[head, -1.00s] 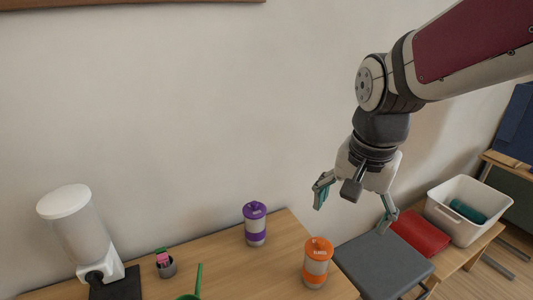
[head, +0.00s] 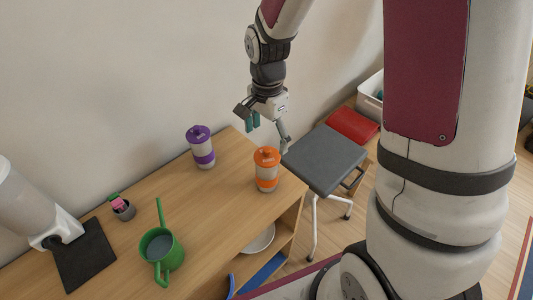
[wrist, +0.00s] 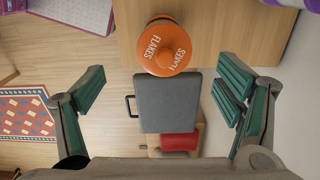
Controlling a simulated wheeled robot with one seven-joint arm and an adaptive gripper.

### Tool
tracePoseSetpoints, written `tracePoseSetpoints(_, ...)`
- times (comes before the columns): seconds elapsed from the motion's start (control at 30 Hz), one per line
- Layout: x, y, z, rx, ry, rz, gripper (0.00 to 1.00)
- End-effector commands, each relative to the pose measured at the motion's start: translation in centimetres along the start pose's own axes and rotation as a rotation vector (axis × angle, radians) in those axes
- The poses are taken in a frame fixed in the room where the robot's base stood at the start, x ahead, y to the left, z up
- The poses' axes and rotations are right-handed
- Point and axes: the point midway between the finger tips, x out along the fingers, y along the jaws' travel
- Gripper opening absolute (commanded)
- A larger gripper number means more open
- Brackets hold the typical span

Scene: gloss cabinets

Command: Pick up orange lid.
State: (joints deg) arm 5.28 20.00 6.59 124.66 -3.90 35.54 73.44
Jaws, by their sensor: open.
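The orange lid (head: 266,156) sits on top of a jar (head: 267,180) with an orange band, near the right edge of the wooden table. In the wrist view the orange lid (wrist: 164,47) is seen from above, with "FLAKES" printed in white, ahead of and between the spread fingers. My gripper (head: 268,132) is open and empty, just above and behind the lid in the head view. In the wrist view my gripper (wrist: 160,100) has both fingers wide apart, and neither touches the lid.
A purple-lidded jar (head: 201,147) stands to the left on the table. A green pitcher (head: 161,250), a small grey cup (head: 123,209) and a white dispenser (head: 35,205) are farther left. A grey stool (head: 324,158) is right of the table, beside a red object (head: 352,125).

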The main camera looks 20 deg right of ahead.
Motion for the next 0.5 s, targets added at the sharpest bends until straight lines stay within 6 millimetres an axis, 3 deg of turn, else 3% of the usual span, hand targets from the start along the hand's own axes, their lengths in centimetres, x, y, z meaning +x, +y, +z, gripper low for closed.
tracePoseSetpoints(0.27, 1.8, 0.0, -0.1, 0.001, -0.001, 0.002, 0.85)
tracePoseSetpoints(0.5, 4.8, -0.5, -0.4, -0.001, -0.002, 0.004, 0.85)
